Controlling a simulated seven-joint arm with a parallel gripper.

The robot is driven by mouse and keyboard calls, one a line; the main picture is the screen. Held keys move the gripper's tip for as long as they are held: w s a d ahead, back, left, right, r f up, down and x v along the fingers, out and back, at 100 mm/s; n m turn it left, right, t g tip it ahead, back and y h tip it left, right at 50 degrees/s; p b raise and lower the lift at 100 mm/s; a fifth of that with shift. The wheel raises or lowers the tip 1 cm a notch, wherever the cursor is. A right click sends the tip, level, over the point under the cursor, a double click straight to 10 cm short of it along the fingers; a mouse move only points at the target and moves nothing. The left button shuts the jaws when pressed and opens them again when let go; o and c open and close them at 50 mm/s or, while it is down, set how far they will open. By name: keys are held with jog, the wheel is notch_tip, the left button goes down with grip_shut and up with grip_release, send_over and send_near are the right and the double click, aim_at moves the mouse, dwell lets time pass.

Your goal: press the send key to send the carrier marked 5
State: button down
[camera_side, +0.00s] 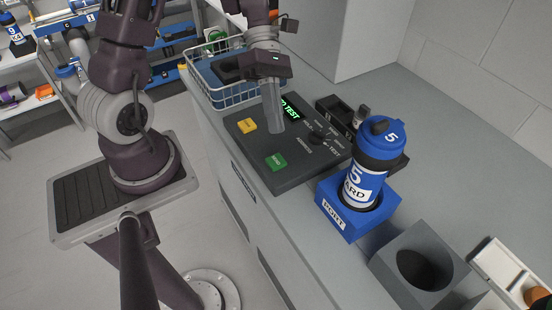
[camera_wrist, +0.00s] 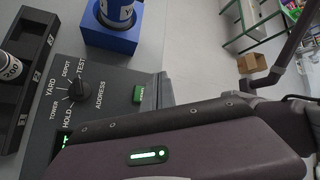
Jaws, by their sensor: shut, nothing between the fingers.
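The carrier marked 5 (camera_side: 362,182) is blue and white, lettered "ARD" in what shows, and stands upright in the blue block labelled PORT (camera_side: 335,216). The dark control panel (camera_side: 262,150) has a green key (camera_side: 276,161), a yellow key (camera_side: 246,125), an address dial (camera_side: 320,135) and a lit display (camera_side: 290,106) ending in "TEST". My gripper (camera_side: 276,128) is shut and empty, pointing down over the panel between the yellow key and the display. The wrist view also shows the green key (camera_wrist: 138,93), its lettering unreadable, beside my fingers, and the dial (camera_wrist: 78,88) among its labels.
A wire basket (camera_side: 222,78) stands behind the panel. A dark rack (camera_side: 338,108) sits behind the dial, and a grey block with a round hole (camera_side: 422,268) stands right of the port. Shelves with other carriers are far left.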

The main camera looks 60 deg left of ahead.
aim_at(275, 157)
jog(key=shift+f, duration=3.6)
jog(key=shift+f, duration=0.1)
jog(key=shift+f, duration=0.3)
